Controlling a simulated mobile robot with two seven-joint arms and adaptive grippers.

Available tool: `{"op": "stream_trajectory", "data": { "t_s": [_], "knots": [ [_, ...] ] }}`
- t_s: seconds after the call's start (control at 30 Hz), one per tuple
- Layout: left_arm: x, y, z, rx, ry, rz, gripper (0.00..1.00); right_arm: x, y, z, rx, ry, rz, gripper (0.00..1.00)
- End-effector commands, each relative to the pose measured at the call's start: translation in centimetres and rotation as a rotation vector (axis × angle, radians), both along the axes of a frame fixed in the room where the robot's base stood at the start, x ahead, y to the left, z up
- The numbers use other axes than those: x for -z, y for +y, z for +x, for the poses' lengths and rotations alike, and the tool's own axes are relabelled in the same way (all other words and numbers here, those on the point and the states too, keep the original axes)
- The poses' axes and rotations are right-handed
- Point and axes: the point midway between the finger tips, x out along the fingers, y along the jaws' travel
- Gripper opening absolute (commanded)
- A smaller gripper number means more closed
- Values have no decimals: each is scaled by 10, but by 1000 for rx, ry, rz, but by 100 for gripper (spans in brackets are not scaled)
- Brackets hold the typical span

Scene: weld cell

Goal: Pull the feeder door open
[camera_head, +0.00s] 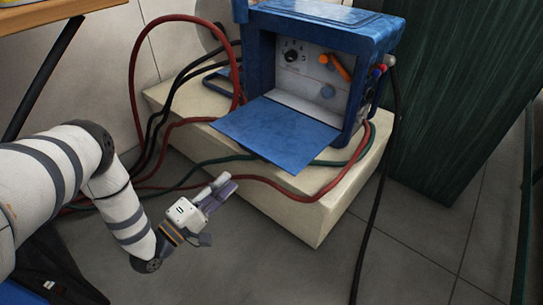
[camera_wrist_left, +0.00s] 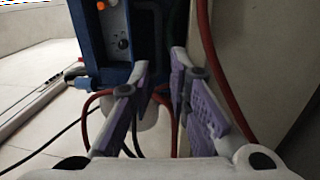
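The feeder is a blue box (camera_head: 375,45) on a pale plinth, with a light inner panel carrying a dial, an orange lever and a blue knob. Its blue door (camera_head: 275,132) lies folded down and open, sticking out in front of the opening. My left gripper (camera_head: 218,190) is below and left of the door, apart from it, in front of the plinth. In the left wrist view its two purple-padded fingers (camera_wrist_left: 158,85) are spread with nothing held between them. Part of the feeder (camera_wrist_left: 120,35) shows beyond them. My right gripper is not in view.
The cream plinth (camera_head: 320,215) has a corner facing the front. Red, black and green cables loop left of the feeder and across the plinth, close to my left gripper. A dark green panel (camera_head: 460,90) stands at right. A table edge (camera_head: 50,12) is at upper left.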

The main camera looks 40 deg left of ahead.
Motion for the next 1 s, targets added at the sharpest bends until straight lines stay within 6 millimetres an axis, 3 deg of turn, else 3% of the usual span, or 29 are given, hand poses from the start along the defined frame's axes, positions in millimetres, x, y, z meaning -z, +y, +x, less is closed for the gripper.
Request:
{"op": "stream_trajectory", "data": {
  "t_s": [0.5, 0.87, 0.97, 1.0],
  "knots": [
    [-16, -9, 107, 3, -6, -3, 17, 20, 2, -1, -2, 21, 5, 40],
    [-20, -10, 118, 2, -4, -4, 17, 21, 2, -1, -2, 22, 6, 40],
    [-20, -10, 117, 3, -3, -4, 0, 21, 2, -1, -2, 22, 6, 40],
    [-20, -10, 117, 3, -3, -4, 0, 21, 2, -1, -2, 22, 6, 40]
  ]
}}
